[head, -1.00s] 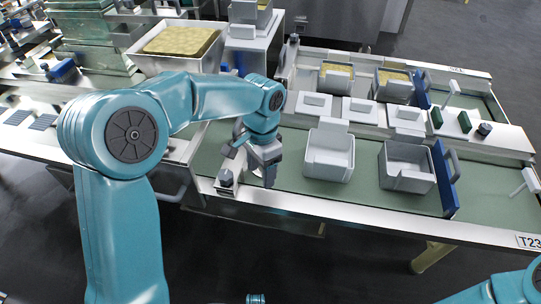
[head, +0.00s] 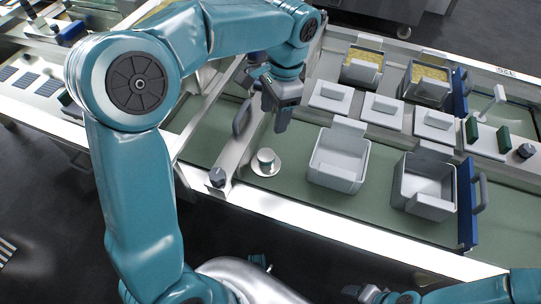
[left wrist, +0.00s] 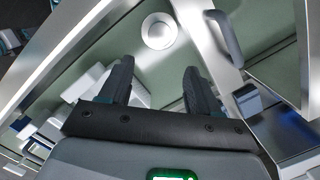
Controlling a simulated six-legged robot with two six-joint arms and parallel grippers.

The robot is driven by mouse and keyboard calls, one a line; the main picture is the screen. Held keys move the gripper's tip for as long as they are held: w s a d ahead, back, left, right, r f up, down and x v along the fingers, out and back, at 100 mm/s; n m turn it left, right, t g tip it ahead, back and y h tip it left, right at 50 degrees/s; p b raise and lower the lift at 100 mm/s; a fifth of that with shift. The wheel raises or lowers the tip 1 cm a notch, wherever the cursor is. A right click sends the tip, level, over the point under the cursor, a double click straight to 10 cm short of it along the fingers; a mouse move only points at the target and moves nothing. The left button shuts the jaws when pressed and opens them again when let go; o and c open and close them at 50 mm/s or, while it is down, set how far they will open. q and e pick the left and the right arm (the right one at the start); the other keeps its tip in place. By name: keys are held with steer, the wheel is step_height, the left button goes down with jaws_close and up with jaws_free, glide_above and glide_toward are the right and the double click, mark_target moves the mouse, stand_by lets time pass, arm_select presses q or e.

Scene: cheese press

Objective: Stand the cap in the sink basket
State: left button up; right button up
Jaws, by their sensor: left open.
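A small white round piece with a raised middle and a wide flat rim, likely the cap (head: 266,163), sits on the green bench surface at its near left. The left wrist view shows it (left wrist: 159,31) from above, beyond my fingertips. My left gripper (head: 282,117) is open and empty, above the bench and apart from the white piece; its two dark fingers (left wrist: 157,70) point toward it. My right gripper (head: 368,291) shows only partly at the bottom edge, and its jaws are unclear. I cannot make out which container is the sink basket.
Two grey open boxes (head: 338,172) (head: 408,190) stand right of the white piece. A blue panel with a handle (head: 467,203) stands beyond them. Yellow-filled boxes (head: 362,70) stand at the back.

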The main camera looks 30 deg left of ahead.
arm_select(q)
steer(key=b, duration=0.4)
glide_toward(266, 154)
steer(key=f, duration=0.2)
steer(key=s+f, duration=0.1)
steer(key=f, duration=0.2)
steer(key=shift+s+a, duration=0.2)
steer(key=shift+a, duration=0.05)
step_height(266, 154, down, 5)
steer(key=shift+a+f+b, duration=0.15)
steer(key=shift+a+b, duration=0.05)
steer(key=shift+b, duration=0.8)
steer(key=shift+s, duration=0.1)
steer(key=c, duration=1)
